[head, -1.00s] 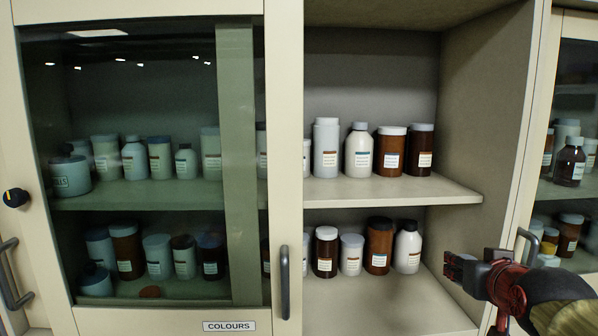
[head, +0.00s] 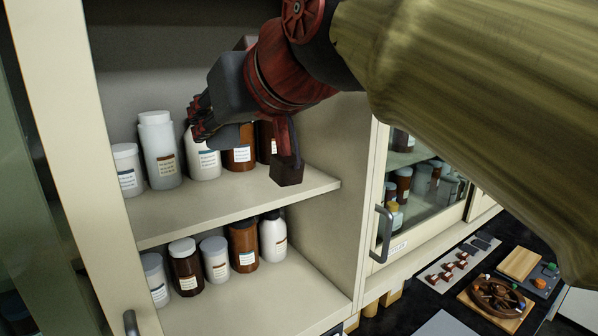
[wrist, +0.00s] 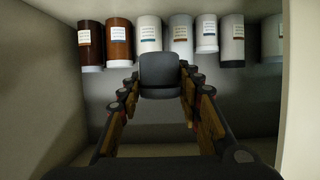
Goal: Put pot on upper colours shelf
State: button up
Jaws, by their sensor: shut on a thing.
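My gripper (head: 201,122) reaches into the open cupboard, above the upper shelf (head: 240,206) and in front of its row of jars. In the wrist view, its fingers are shut on a dark grey pot (wrist: 160,76), with the row of jars behind it. In the head view, the gripper and arm hide most of the held pot, and its base and its gap to the shelf cannot be told.
A tall white jar (head: 160,152) and brown jars (head: 239,148) stand along the back of the upper shelf. The lower shelf holds more jars (head: 186,268). The shelf's front strip is clear. The cupboard's side wall (head: 335,150) is at the right.

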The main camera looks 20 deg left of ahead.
jog(key=w+f+p, duration=0.2)
jog(key=w+f, duration=0.2)
jog(key=w, duration=0.5)
send_over(261, 189)
jog(key=s, duration=0.1)
notch_tip(261, 189, down, 5)
jog(key=shift+r, duration=0.2)
jog(key=shift+w+f, duration=0.3)
jog(key=shift+f, duration=0.15)
jog(key=shift+w+f, duration=0.2)
jog(key=shift+f, duration=0.95)
jog(key=shift+f+p, duration=0.3)
jog(key=shift+f, duration=0.25)
jog(key=shift+f, duration=0.15)
jog(key=o, duration=1.1)
jog(key=shift+o, duration=0.4)
